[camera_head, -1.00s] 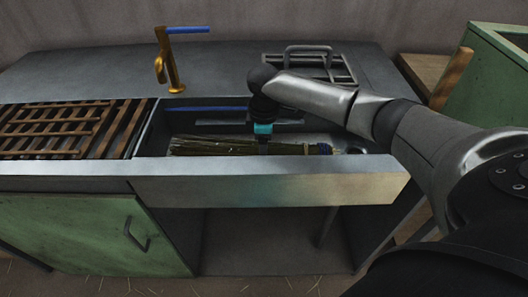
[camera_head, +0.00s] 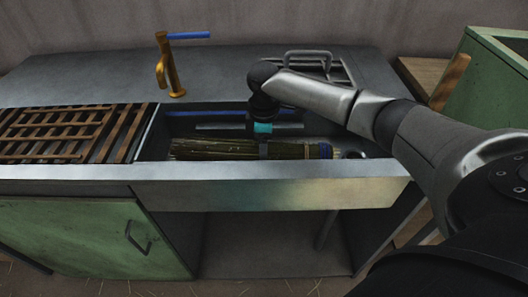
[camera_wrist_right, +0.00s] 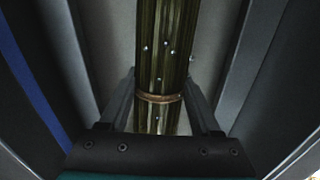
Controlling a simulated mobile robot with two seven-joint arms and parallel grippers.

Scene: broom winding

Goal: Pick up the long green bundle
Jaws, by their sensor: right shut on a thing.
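The long green bundle (camera_head: 215,148) lies lengthwise in the sink trough, partly hidden by the front wall. In the head view the bundle seems slightly raised; any gap to the trough floor is hidden. My left gripper is not in view.
The metal sink (camera_head: 270,192) has a raised front wall close to the bundle. A brass tap (camera_head: 170,70) with a blue handle stands behind. A wooden slatted rack (camera_head: 60,135) covers the left side. A metal rack (camera_head: 315,62) lies at the back.

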